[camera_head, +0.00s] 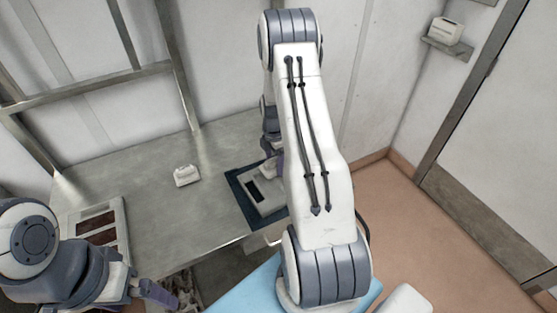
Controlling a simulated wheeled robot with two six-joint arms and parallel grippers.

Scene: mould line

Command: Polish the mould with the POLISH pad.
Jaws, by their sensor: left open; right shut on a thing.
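A grey mould (270,207) with a dark cavity lies on a dark blue mat (236,183) on the metal table. My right gripper (277,163) is at the mould's far side, mostly hidden behind my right arm. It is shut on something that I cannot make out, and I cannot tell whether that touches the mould. A small white pad-like block (187,176) with a raised grip stands on the table left of the mat; no label is readable. My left gripper (160,296) is open, low at the table's front edge, away from the mould.
A light tray (121,222) with dark reddish recesses lies at the table's left, close to my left arm. A metal frame (180,75) stands along the back. A small white box (446,31) sits on a wall shelf.

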